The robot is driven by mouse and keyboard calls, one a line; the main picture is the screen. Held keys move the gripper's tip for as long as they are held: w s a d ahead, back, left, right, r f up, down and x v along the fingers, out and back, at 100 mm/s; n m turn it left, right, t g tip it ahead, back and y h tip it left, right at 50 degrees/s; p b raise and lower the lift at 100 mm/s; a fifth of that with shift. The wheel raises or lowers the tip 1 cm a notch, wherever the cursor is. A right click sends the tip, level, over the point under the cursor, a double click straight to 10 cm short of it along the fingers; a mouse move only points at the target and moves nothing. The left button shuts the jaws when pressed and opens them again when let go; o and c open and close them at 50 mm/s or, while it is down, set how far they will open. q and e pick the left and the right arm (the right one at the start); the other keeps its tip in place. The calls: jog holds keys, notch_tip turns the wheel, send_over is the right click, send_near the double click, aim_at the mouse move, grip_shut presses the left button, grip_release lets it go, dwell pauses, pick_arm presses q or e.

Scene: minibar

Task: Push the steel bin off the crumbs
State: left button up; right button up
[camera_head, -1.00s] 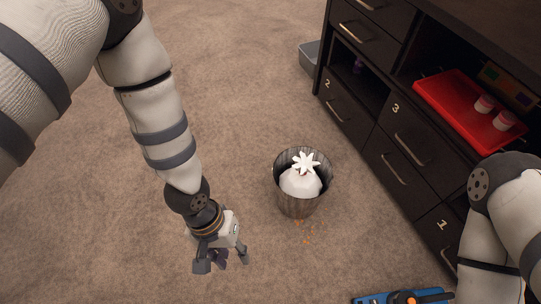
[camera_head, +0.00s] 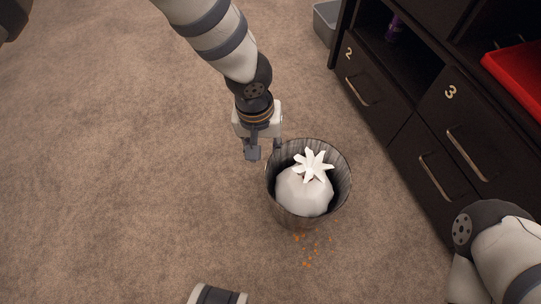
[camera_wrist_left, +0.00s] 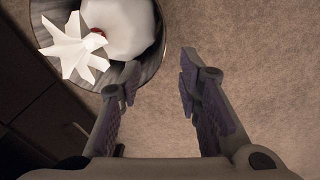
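The steel bin (camera_head: 341,176) stands upright on the carpet, with a tied white bag (camera_head: 304,192) inside. Orange crumbs (camera_head: 306,246) lie on the carpet at its near side; whether more lie under it is hidden. My left gripper (camera_head: 265,150) is at the bin's upper left, close to the rim, with nothing between its fingers. In the left wrist view its fingers (camera_wrist_left: 158,76) are spread apart, and the left finger overlaps the edge of the bin (camera_wrist_left: 150,57). I cannot tell if it touches. My right gripper is out of view.
A dark cabinet with numbered drawers (camera_head: 438,172) stands to the right of the bin, with a narrow strip of carpet between. A red tray (camera_head: 514,76) sits on it. A grey container (camera_head: 326,20) is at the far end. The carpet on the left is open.

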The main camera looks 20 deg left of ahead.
pick_arm(q)
jog(key=b, duration=0.1)
send_over(268, 179)
jog(key=w+a, duration=0.1)
jog(key=f, duration=0.4)
jog(key=shift+w+a, duration=0.15)
jog(key=shift+w, duration=0.05)
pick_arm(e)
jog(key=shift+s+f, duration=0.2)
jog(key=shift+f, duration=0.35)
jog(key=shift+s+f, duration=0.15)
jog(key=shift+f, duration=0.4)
pick_arm(q)
jog(key=f+b, duration=0.2)
jog(key=f, duration=0.2)
jog(key=f+b, duration=0.2)
jog(key=f, duration=0.2)
jog(key=f+b, duration=0.2)
jog(key=f, duration=0.2)
jog(key=shift+w+d, duration=0.1)
jog(key=shift+d, duration=0.3)
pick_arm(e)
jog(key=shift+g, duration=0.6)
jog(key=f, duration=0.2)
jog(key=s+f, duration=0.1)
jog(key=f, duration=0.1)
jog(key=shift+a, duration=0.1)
pick_arm(q)
jog(key=shift+c, duration=0.6)
grip_shut()
